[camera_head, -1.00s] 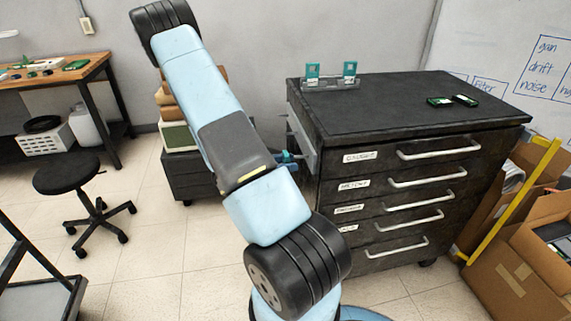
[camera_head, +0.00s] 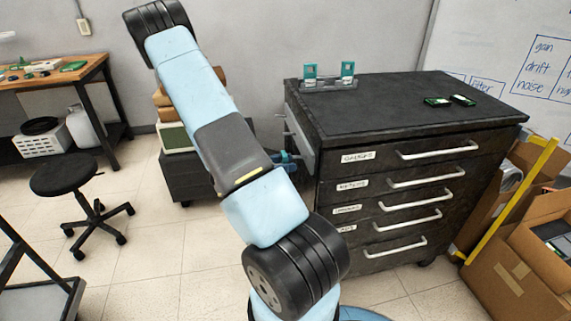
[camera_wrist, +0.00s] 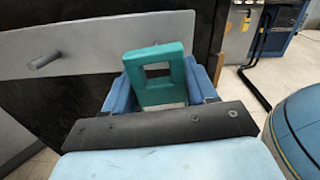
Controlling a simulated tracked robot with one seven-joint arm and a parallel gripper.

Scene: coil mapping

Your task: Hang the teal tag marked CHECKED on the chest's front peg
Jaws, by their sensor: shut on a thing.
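My gripper (camera_wrist: 163,92) is shut on a teal tag (camera_wrist: 149,55) with a square opening, held between its blue fingers in the wrist view. Any marking on the tag is not readable. A short grey peg (camera_wrist: 45,60) sticks out of a light plate on the chest's side, left of the tag and apart from it. The black chest (camera_head: 420,90) stands right of centre in the head view, with the side plate (camera_head: 300,138) on its left side. My gripper (camera_head: 286,160) is beside that plate, partly hidden behind my arm.
Cardboard boxes (camera_head: 515,270) stand at the right, a black stool (camera_head: 66,175) at the left. A low dark cabinet (camera_head: 190,177) is behind my arm.

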